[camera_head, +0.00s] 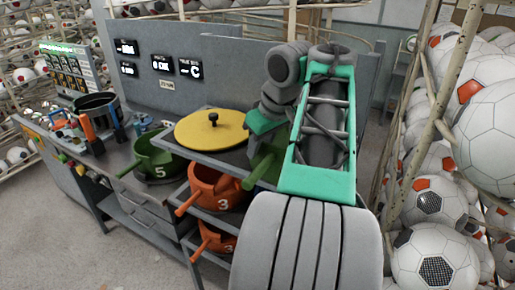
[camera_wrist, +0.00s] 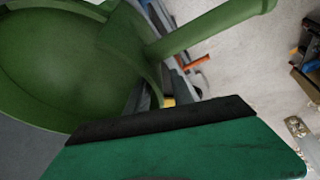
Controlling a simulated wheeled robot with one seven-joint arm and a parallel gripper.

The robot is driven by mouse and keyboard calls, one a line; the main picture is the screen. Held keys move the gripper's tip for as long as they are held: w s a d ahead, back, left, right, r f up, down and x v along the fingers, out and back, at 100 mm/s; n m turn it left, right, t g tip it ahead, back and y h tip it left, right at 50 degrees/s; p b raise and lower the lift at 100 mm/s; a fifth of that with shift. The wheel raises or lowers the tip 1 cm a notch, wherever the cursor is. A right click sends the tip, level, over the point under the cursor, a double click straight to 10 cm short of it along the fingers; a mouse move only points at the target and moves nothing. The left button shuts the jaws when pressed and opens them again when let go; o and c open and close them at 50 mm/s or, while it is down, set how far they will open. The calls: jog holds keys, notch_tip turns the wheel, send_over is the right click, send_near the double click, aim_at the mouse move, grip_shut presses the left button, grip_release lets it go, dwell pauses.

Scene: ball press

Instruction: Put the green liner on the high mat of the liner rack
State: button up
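One green liner (camera_head: 155,156), marked 5, sits on the workbench left of the liner rack, its handle toward the lower left. A second green part (camera_head: 262,170), handle-like, shows beside my gripper (camera_head: 266,122) at the rack's right end; my arm hides the rest. In the wrist view a green liner (camera_wrist: 55,65) fills the upper left, its handle reaching to the upper right. One green finger with a black pad crosses the bottom of that view. The other finger is not clear, so I cannot tell whether it grips anything. The rack's high level (camera_head: 235,158) is grey.
A yellow lid (camera_head: 203,130) with a black knob lies on the rack's top. Orange liners (camera_head: 217,190) marked 3 sit on lower levels. A dark pot (camera_head: 97,106) stands on the bench at left. A cage of balls (camera_head: 430,190) closes the right side.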

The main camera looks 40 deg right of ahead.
jog(key=p+v, duration=0.3)
jog(key=v, duration=0.4)
jog(key=w+a+f+t+y, duration=0.1)
jog(key=w+a+f, duration=0.2)
jog(key=a, duration=0.6)
jog(key=w+a+f, duration=0.3)
jog(key=a+f, duration=0.1)
jog(key=a, duration=0.5)
jog(key=s+a+f, duration=0.6)
jog(key=a+f, duration=0.1)
jog(key=f, duration=0.2)
jog(key=shift+f+h, duration=0.3)
jog(key=shift+f, duration=0.05)
